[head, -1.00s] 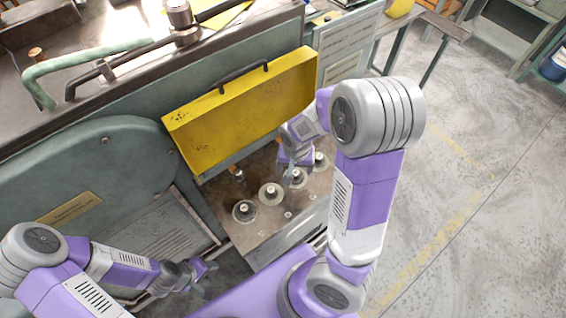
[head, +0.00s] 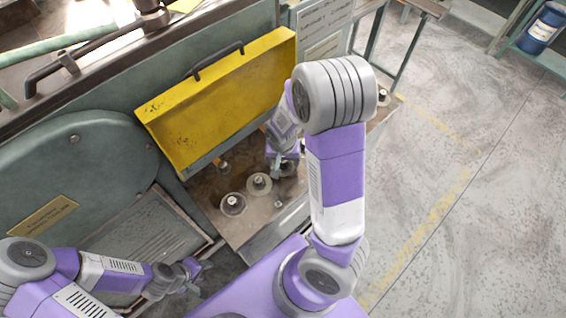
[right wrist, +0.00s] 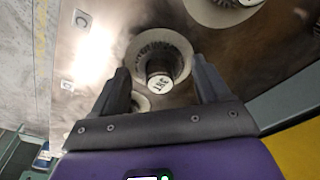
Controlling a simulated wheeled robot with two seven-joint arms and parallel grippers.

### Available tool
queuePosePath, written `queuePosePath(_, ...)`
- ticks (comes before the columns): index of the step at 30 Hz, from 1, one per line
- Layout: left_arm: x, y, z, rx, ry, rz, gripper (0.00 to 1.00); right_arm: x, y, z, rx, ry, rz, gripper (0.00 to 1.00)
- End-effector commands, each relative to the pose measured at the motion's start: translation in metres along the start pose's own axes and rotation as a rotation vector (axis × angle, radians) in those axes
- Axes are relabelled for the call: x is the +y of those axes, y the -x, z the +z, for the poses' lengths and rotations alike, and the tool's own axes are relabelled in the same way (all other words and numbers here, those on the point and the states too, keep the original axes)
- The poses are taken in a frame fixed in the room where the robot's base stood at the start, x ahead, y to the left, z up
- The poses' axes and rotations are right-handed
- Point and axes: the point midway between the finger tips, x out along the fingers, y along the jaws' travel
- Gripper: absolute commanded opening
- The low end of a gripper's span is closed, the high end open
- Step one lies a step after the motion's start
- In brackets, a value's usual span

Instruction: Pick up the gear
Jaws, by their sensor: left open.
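Several round metal gears on upright posts stand in a row on a brown metal shelf. Two show clearly in the head view, a front gear (head: 233,204) and a second gear (head: 259,184). My right gripper (head: 280,172) points down over the row just beyond them and partly hides the gears there. In the right wrist view a toothed gear (right wrist: 160,58) with a marked post top lies ahead, between the open fingers of the right gripper (right wrist: 162,78). I cannot tell whether the fingers touch it. My left gripper (head: 197,274) is open and empty at the lower left, away from the gears.
A yellow cover with a black handle (head: 215,100) rises behind the shelf (head: 250,232). The green machine housing (head: 75,160) stands at the left. Another gear (right wrist: 222,12) shows at the wrist view's top edge. Open floor (head: 470,210) lies at the right.

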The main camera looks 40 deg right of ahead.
Motion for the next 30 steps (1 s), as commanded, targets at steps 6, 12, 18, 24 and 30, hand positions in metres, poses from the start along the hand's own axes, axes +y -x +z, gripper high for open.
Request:
queuePosePath(6,0.000,0.000,0.000,0.000,0.000,0.000,0.43,0.000,0.000,0.000,0.000,0.000,0.000,0.41)
queuePosePath(12,0.000,0.000,0.000,0.000,0.000,0.000,0.43,0.000,0.000,0.000,0.000,0.000,0.000,0.11)
queuePosePath(18,0.000,0.000,0.000,0.000,0.000,0.000,0.43,0.000,0.001,0.000,0.001,0.000,-0.001,0.10)
queuePosePath(24,0.003,0.009,0.000,0.000,0.000,0.000,0.43,-0.001,0.022,-0.003,0.004,0.000,-0.004,0.10)
queuePosePath(30,0.009,0.025,0.001,0.000,0.000,0.000,0.43,-0.002,0.065,-0.009,0.005,0.002,-0.006,0.10)
